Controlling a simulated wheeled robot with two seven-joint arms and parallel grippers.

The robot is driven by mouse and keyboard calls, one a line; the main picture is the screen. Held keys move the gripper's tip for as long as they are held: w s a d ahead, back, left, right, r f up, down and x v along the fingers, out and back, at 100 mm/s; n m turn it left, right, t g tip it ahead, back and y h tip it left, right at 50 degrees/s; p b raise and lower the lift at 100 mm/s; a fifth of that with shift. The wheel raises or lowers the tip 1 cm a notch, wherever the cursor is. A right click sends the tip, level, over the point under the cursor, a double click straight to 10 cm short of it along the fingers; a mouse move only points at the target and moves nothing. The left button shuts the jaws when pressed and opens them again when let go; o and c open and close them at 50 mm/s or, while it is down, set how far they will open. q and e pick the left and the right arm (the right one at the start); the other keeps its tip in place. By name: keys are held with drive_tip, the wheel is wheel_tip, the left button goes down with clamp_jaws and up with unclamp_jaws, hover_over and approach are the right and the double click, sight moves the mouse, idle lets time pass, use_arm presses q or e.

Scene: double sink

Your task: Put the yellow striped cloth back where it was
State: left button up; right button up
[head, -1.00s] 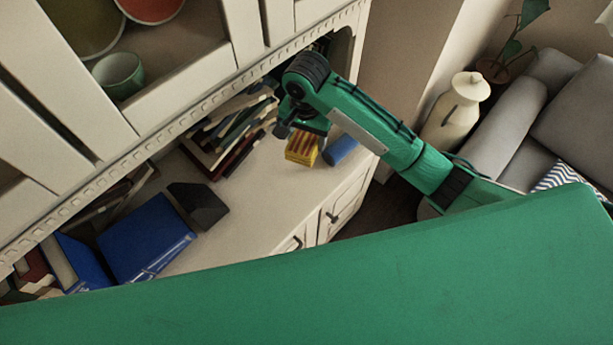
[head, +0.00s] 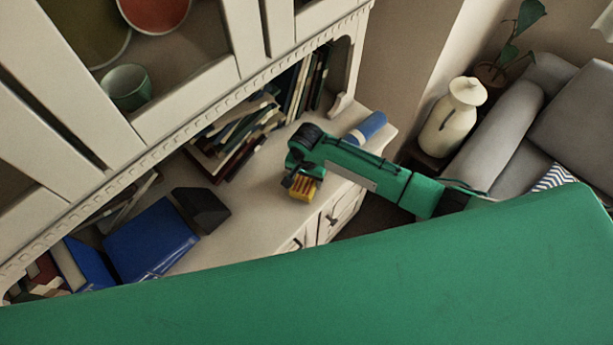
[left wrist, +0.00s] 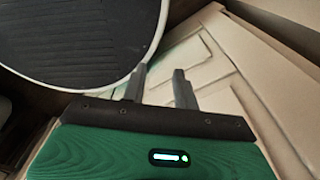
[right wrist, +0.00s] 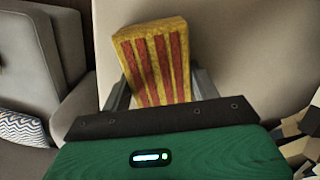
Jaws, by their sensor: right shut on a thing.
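The yellow striped cloth (head: 303,190), a yellow block shape with red stripes, is over the front part of the cabinet's counter in the head view. My right gripper (head: 302,181) is shut on it. In the right wrist view the cloth (right wrist: 153,65) stands up between the two fingers of the right gripper (right wrist: 160,90). I cannot tell whether it touches the counter. My left gripper (left wrist: 158,85) shows only in the left wrist view, with its fingers apart and nothing between them.
A blue roll (head: 366,127) lies on the counter (head: 255,205) behind my right arm. Leaning books (head: 235,135) stand at the back, and a blue binder (head: 150,240) and a dark block (head: 202,210) lie to the left. A round dark thing (left wrist: 80,35) is by my left gripper.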

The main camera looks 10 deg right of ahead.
drive_tip(key=shift+f, duration=0.15)
drive_tip(key=o, duration=0.9)
wheel_tip(320, 180, up, 12)
drive_tip(key=shift+r+b, duration=0.15)
drive_tip(key=shift+b, duration=0.8)
